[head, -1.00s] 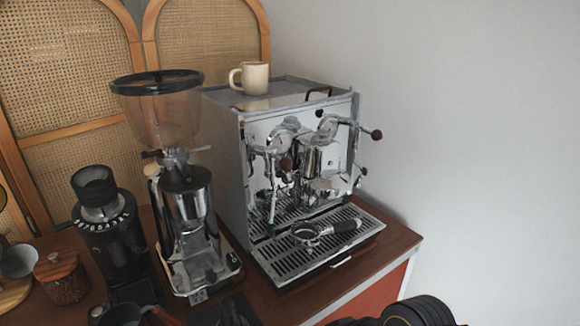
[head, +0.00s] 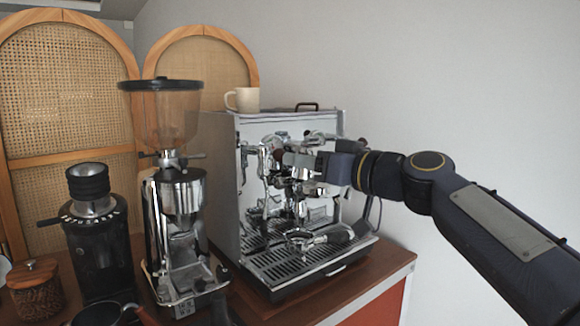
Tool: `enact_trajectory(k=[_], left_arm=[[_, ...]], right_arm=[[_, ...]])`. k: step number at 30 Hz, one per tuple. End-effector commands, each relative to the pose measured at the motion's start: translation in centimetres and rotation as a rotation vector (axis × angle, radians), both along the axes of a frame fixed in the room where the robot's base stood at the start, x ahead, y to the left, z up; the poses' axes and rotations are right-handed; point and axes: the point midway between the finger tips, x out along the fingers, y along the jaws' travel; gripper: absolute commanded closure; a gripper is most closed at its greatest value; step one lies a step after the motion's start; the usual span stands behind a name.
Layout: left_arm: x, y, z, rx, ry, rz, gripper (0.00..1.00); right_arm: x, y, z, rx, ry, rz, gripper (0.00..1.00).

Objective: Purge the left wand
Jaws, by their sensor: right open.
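The chrome espresso machine (head: 222,170) stands on the cart at the centre. Its left wand (head: 266,198) hangs down at the left of the front, above the drip tray (head: 272,272). A small dark knob (head: 278,155) shows near the wand's top. My right gripper (head: 293,159) comes in from the right, in front of the machine, with its tips close to this knob. The gripper is open; I cannot tell whether it touches the knob. The gripper and arm hide part of the machine's upper right front. My left gripper is not in view.
A portafilter (head: 300,239) lies on the drip tray, its dark handle to the right. A cream mug (head: 243,100) stands on the machine. A grinder with a hopper (head: 172,120), a black grinder (head: 98,250) and a lidded jar (head: 36,290) stand to the left.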

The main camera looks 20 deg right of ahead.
Motion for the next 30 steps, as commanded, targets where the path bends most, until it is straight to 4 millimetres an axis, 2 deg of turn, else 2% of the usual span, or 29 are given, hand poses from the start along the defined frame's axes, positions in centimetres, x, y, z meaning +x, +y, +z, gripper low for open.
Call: enact_trajectory(k=[1,6,12,18,26,30], left_arm=[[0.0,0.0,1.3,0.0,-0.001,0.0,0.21],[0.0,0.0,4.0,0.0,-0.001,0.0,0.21],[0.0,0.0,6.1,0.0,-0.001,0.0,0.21],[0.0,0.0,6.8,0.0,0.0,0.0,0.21],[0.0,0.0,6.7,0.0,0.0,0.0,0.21],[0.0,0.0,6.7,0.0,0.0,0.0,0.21]], right_arm=[[0.6,0.4,0.6,0.004,0.003,0.005,0.55],[2.7,1.8,0.9,0.005,0.005,0.007,0.55],[4.7,3.1,0.7,0.004,0.003,0.006,0.55],[5.7,3.7,0.3,-0.001,0.002,0.002,0.55],[5.8,3.7,0.1,-0.002,0.002,0.001,0.55],[5.8,3.7,0.1,-0.002,0.002,0.001,0.73]])
